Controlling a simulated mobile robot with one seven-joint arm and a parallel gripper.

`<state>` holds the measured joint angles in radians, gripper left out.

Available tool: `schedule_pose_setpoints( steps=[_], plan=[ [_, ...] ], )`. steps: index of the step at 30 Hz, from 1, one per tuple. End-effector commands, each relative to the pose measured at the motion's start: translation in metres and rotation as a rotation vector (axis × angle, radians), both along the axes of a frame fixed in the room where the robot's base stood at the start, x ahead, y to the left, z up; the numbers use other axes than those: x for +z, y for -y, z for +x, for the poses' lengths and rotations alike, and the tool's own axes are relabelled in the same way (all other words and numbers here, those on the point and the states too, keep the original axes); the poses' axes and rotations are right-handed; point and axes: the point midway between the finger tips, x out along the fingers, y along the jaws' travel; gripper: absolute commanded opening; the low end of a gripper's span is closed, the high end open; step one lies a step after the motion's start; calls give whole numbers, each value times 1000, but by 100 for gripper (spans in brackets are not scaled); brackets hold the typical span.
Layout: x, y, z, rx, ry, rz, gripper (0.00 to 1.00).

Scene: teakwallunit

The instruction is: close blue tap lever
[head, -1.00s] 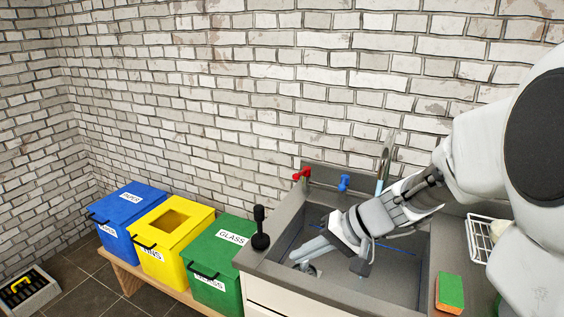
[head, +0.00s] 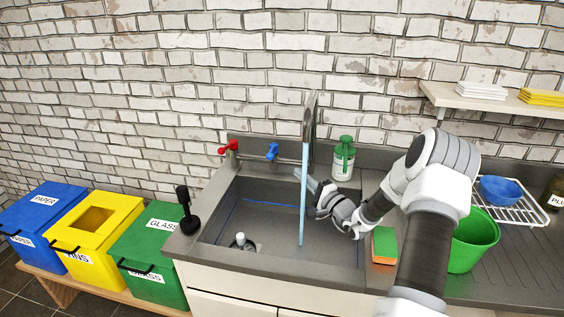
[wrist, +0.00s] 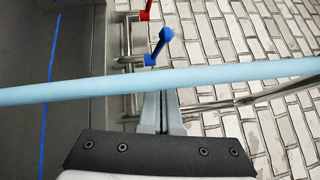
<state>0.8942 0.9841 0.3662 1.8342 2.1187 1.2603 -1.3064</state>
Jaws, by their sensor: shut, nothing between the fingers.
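The blue tap lever (head: 272,152) is on the tap's pipe at the back of the sink, right of the red lever (head: 228,147). A pale blue stream of water (head: 304,215) runs from the curved spout (head: 313,110) into the sink. My gripper (head: 304,180) is shut and empty above the sink's right side, below and right of the blue lever and close to the stream. In the wrist view, my gripper (wrist: 162,100) points toward the blue lever (wrist: 160,45), apart from it. The stream crosses in front of the fingers and hides part of them.
The sink basin (head: 225,215) is open, with a light object (head: 240,242) inside at left. A green-capped bottle (head: 343,160), a sponge (head: 384,245) and a green bucket (head: 472,240) stand to the right. A black plunger-like object (head: 186,210) stands left. Bins line the far left.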

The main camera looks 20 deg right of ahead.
Motion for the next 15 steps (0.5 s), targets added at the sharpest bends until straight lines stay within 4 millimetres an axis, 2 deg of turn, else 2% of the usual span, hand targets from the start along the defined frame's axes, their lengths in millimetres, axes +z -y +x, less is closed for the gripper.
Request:
schedule_pose_setpoints(
  steps=[5, 15],
  plan=[
    [2, -4, 17, -4, 5, 1, 0],
    [11, -20, 75, -2, 3, 1, 0]
  ],
)
